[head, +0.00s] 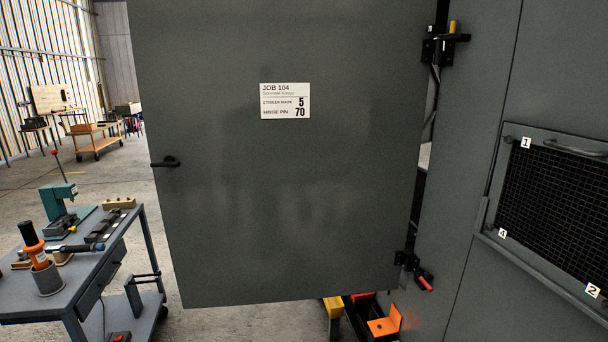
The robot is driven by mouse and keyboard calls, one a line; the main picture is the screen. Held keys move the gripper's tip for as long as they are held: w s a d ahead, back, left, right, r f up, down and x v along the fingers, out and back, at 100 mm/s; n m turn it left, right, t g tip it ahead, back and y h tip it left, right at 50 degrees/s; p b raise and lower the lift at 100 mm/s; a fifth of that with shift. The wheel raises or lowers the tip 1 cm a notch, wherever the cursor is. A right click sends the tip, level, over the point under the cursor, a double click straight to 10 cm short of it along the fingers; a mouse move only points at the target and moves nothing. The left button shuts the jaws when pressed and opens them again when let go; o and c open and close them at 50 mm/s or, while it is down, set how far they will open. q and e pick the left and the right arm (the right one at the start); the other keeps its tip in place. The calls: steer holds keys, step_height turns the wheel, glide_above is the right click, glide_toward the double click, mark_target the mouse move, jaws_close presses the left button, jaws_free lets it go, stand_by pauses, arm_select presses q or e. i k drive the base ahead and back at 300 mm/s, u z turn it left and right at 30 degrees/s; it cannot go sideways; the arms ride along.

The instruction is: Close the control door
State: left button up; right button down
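The control door (230,220) is a large dark grey panel standing open in the middle of the head view. A white job label (285,101) on it reads JOB 104, with striker mark 5 and hinge pin 70. A dark handle (166,162) sits at its left edge. An upper hinge (437,47) and a lower hinge (408,262) join its right side to the grey enclosure (475,150). A dark gap shows between door and enclosure; most of the opening is hidden behind the door. Neither of my grippers is in view.
A grey tool cart (85,283) with tools and a green press (59,200) stands at the lower left. A mesh panel (560,200) is on the enclosure at right. Orange and yellow items (384,322) lie below the door. Open floor (110,178) lies behind the cart.

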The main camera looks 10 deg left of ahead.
mark_target(294, 128)
steer(key=k, duration=0.65)
steer(key=u, duration=0.5)
steer(key=i, duration=1.5)
steer(key=z, duration=0.5)
